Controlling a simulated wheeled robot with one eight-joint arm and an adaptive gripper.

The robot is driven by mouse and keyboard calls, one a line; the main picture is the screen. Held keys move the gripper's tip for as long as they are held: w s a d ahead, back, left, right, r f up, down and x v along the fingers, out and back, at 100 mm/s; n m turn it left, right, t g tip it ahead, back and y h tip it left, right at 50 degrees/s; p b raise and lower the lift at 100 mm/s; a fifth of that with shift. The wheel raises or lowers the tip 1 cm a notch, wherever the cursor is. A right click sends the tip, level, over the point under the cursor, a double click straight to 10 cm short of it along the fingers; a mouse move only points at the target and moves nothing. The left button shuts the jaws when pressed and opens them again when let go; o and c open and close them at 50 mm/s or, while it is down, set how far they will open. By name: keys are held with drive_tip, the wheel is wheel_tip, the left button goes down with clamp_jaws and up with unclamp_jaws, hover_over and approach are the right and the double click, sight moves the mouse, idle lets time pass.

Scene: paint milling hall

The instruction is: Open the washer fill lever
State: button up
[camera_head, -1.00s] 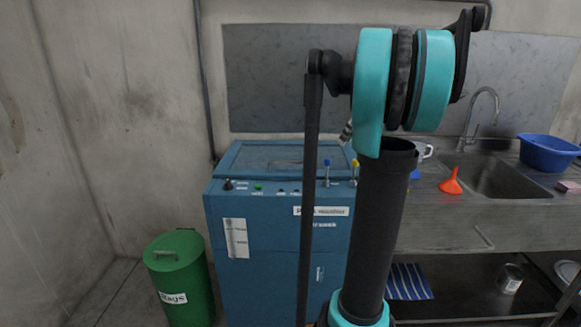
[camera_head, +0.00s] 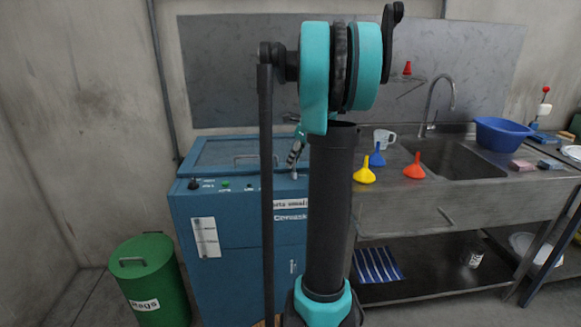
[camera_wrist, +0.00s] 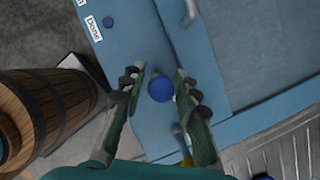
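The blue parts washer (camera_head: 240,235) stands behind my arm in the head view, its top control panel partly hidden. In the wrist view, a round blue lever knob (camera_wrist: 161,90) lies between the fingers of my gripper (camera_wrist: 162,92). The gripper is open, with visible gaps beside the knob; whether it surrounds the knob in height I cannot tell. A second lever with a yellow tip (camera_wrist: 187,160) is lower, near the right finger. No readable label tells which is the fill lever. In the head view, my gripper (camera_head: 296,152) shows small above the panel, largely hidden behind my arm.
A green bin (camera_head: 145,275) stands left of the washer. To the right is a metal sink counter (camera_head: 450,207) with yellow (camera_head: 365,170) and red (camera_head: 414,167) funnels, a white mug (camera_head: 384,139) and a blue basin (camera_head: 503,132). A wooden barrel (camera_wrist: 45,105) shows left in the wrist view.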

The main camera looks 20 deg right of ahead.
sight(291, 177)
drive_tip(key=shift+x, duration=1.75)
drive_tip(key=shift+c, duration=0.6)
clamp_jaws()
